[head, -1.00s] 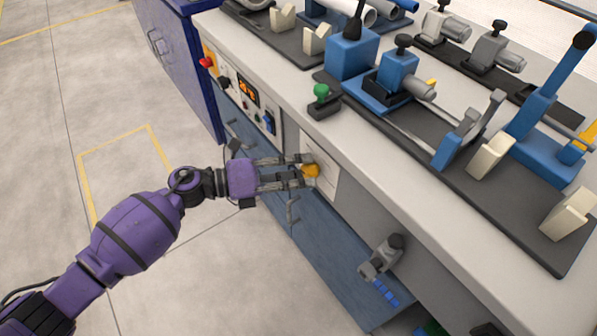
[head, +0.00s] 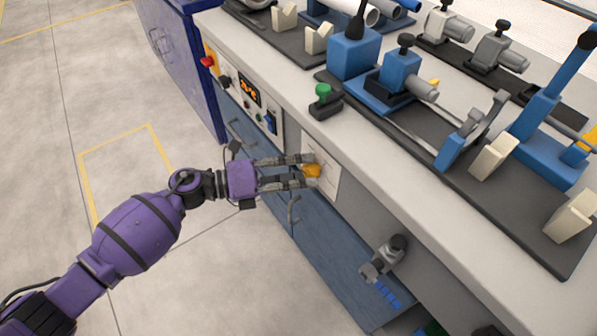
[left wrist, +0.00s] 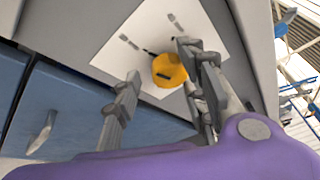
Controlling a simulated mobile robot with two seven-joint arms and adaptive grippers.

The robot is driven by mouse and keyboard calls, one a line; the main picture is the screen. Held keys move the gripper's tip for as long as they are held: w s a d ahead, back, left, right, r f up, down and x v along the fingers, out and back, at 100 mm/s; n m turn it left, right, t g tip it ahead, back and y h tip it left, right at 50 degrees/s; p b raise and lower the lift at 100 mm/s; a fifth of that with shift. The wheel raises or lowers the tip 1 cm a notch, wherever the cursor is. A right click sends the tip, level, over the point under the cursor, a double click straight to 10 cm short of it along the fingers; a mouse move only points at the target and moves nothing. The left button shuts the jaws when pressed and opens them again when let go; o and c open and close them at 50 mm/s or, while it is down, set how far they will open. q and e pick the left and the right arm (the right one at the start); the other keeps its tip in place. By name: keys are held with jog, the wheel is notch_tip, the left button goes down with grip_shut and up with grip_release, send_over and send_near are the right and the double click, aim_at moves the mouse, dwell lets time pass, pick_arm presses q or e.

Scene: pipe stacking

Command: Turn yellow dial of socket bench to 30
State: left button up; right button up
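The yellow dial (head: 312,171) sits on a pale panel (head: 326,185) on the front face of the bench, below the worktop edge. It also shows in the left wrist view (left wrist: 170,70), with a dark mark on its face. My left gripper (head: 308,170) is open, with one finger on each side of the dial. In the left wrist view the left finger stands apart from the dial, while the right finger (left wrist: 188,55) overlaps its edge; contact is unclear. The dial's scale marks are too small to read. My right gripper is not in view.
A control panel with an orange display (head: 250,93) and red button (head: 207,62) is to the left. A green-topped device (head: 323,100) and blue clamps (head: 402,75) stand on the worktop above. A grey fitting (head: 385,260) juts out lower right. The floor at left is clear.

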pick_arm(q)
jog(key=v, duration=1.2)
dwell(0.4)
